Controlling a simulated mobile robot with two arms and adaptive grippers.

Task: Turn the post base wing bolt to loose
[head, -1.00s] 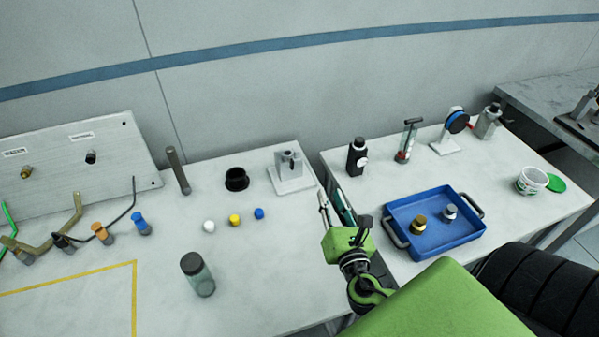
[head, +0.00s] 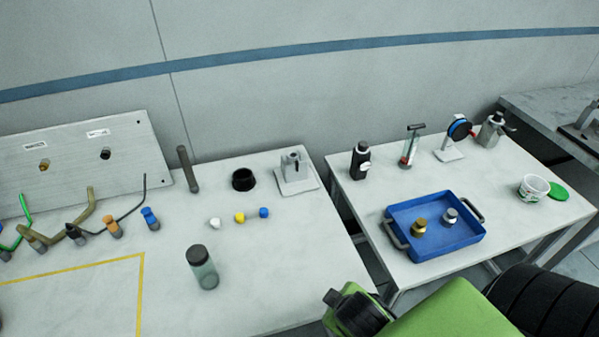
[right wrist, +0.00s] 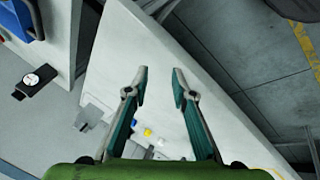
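The post base (head: 295,170) is a grey block on a pale square plate, near the back right corner of the left table. Its wing bolt is too small to make out. A grey plate with a block, apparently the same base, shows in the right wrist view (right wrist: 92,117), left of the fingers. My right gripper (right wrist: 160,72) is open, with nothing between its fingertips, and the table top lies beyond them. In the head view only green and black parts of my right arm show, at the bottom. My left gripper is not in view.
White, yellow and blue caps (head: 240,217), a black ring (head: 243,179) and a dark-lidded jar (head: 202,266) stand on the left table. Beyond a gap, the right table holds a black bottle (head: 361,160) and a blue tray (head: 399,252). The left table's front right is clear.

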